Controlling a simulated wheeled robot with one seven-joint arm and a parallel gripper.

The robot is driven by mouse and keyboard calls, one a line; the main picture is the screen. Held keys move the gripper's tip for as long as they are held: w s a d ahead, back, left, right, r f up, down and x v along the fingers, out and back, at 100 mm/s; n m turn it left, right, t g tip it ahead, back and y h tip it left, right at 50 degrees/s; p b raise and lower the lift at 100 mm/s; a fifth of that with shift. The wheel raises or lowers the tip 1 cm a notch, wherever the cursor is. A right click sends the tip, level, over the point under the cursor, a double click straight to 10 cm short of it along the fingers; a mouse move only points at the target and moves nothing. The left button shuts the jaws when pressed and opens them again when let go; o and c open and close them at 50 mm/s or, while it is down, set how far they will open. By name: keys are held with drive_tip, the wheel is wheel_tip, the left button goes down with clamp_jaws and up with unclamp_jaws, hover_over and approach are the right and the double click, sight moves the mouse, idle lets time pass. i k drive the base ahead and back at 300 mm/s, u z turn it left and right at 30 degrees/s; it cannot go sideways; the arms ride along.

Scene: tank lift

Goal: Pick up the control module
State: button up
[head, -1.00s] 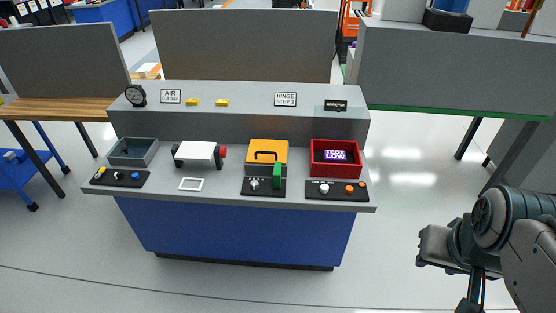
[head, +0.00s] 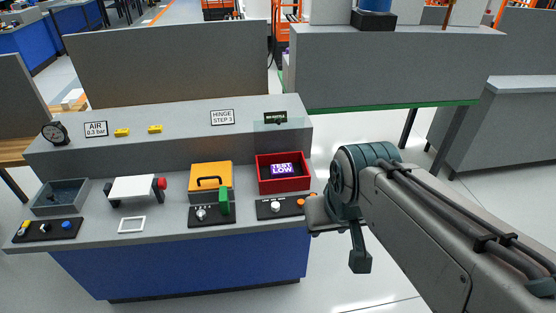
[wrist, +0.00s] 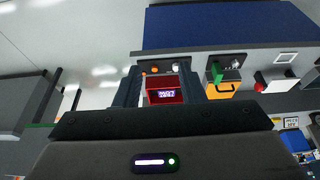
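The control module appears to be the small dark block with a lit purple display (head: 281,169). It lies inside a red tray (head: 262,187) at the right end of the grey workbench. In the wrist view the module (wrist: 166,94) and red tray (wrist: 153,83) appear between my two fingers. My gripper (wrist: 160,72) is open, with nothing between its fingers, and some distance from the module. In the head view my arm's end is just right of the bench's right edge; the fingers cannot be made out there.
A control panel with knobs (head: 276,207) sits in front of the tray. Left of it are a yellow box (head: 211,176) with a green lever, a white hinged block (head: 133,188) and a grey bin (head: 58,197). A raised ledge (head: 170,149) runs behind them. Open floor lies right of the bench.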

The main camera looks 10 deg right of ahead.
sight(283, 170)
drive_tip(key=i, duration=1.25)
